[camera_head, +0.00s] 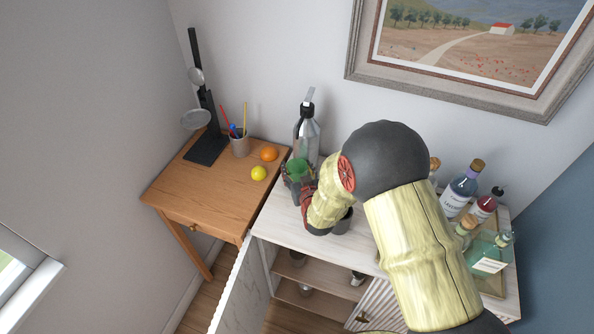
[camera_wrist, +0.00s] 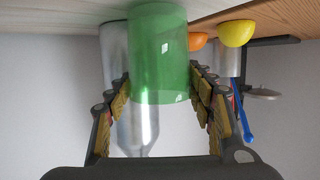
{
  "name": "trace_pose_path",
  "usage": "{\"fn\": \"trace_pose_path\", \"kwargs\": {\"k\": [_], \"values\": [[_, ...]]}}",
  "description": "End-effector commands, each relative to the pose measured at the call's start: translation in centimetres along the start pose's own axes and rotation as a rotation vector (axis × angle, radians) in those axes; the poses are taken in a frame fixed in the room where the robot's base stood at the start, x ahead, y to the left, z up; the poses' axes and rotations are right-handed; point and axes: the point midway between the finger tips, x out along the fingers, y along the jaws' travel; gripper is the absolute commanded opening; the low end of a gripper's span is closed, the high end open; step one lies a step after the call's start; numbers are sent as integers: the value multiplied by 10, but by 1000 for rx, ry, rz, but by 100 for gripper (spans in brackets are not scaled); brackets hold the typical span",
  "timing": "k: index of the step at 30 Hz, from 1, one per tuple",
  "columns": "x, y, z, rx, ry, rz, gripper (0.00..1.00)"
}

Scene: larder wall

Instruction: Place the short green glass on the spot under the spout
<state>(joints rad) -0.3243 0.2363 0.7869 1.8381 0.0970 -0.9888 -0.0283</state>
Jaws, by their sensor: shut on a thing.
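The short green glass (camera_head: 297,167) is at the left end of the white cabinet top, in front of a clear and grey bottle (camera_head: 307,138) with a spout-like top. In the wrist view, the green glass (camera_wrist: 158,50) fills the middle, between both fingers. My gripper (camera_head: 298,181) is shut on the glass from the side; it also shows in the wrist view (camera_wrist: 160,98). The bottle (camera_wrist: 113,58) is partly hidden behind the glass there. The spot under the spout is hidden.
Bottles, including a blue one (camera_head: 459,192), crowd the cabinet's right end.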

Motion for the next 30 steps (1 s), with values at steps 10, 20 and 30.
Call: {"fn": "trace_pose_path", "kwargs": {"k": [10,20,30], "values": [[3,0,5,0,5,0,20],[3,0,7,0,3,0,68],[3,0,7,0,3,0,72]]}}
